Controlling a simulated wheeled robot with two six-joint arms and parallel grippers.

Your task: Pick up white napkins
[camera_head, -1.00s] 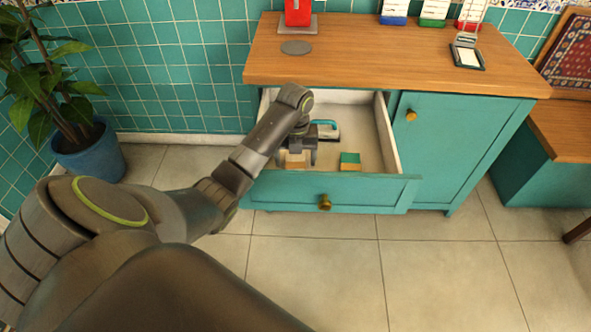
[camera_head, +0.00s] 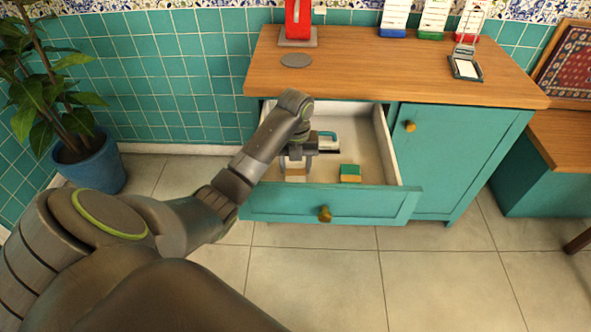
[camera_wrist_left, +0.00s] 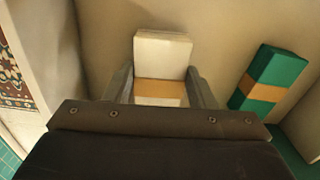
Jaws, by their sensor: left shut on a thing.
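The white napkins (camera_wrist_left: 162,55) are a white pack with a tan band, seen in the left wrist view. In the head view the pack (camera_head: 295,177) shows only in part beneath my left gripper (camera_head: 295,168). In the left wrist view the two fingers of my left gripper (camera_wrist_left: 162,92) stand on either side of the pack at its band, shut on it. The pack is inside the open drawer (camera_head: 400,165), near its front panel. I cannot tell whether it touches the drawer floor. My right gripper is not in view.
A green pack with a tan band (camera_head: 350,172) lies to the right in the drawer; it also shows in the left wrist view (camera_wrist_left: 270,78). A blue-handled object (camera_head: 328,140) lies farther back. The wooden countertop (camera_head: 400,70) overhangs the drawer's back.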

